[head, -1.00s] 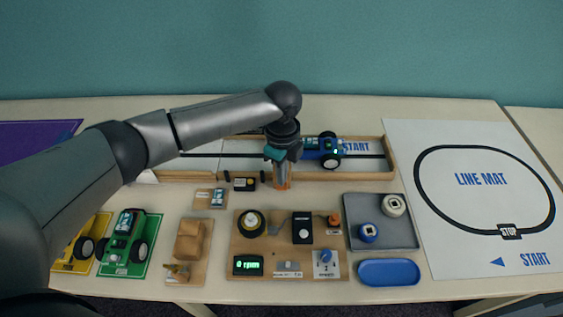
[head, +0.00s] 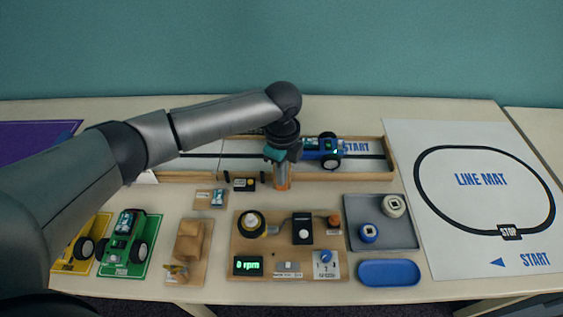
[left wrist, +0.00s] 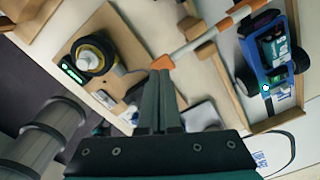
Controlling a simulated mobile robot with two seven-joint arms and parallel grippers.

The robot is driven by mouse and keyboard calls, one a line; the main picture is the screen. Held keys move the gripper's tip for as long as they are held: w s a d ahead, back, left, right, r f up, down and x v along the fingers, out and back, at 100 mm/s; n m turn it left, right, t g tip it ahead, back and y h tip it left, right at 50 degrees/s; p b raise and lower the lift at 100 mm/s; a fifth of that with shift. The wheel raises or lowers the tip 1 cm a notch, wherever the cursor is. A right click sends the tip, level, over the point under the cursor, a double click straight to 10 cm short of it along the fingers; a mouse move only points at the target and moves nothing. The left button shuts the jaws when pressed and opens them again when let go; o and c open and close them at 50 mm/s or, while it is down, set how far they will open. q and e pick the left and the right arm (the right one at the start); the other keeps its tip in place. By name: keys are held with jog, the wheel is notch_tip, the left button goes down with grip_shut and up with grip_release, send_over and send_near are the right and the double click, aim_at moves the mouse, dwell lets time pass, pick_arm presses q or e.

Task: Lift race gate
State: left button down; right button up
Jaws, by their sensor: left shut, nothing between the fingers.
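The race gate's bar is orange and white striped. In the left wrist view the striped bar (left wrist: 205,37) runs from an orange tip up to the upper right. In the head view a piece of the race gate (head: 282,178) shows as orange just below my left gripper (head: 282,161), which hides the rest. My left gripper also shows in the left wrist view (left wrist: 162,78), shut and empty, its fingertips close to the orange tip. I cannot tell whether they touch. My right gripper is out of view.
A blue car (head: 318,151) stands on the wood-edged track (head: 370,176) close to my left gripper. A motor board (head: 270,230), a grey tray (head: 405,236) and a blue tray (head: 390,273) lie in front. A green car (head: 122,235) is at left, the line mat (head: 480,215) at right.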

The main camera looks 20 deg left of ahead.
pick_arm(q)
jog(key=shift+f, duration=0.1)
dwell(0.6)
jog(key=shift+w+a+f+b, duration=0.1)
jog(key=shift+w+f+b, duration=0.1)
jog(key=shift+f+b, duration=0.85)
jog(key=shift+w+f+b, duration=0.2)
jog(key=shift+f+b, duration=0.35)
jog(key=shift+f, duration=0.95)
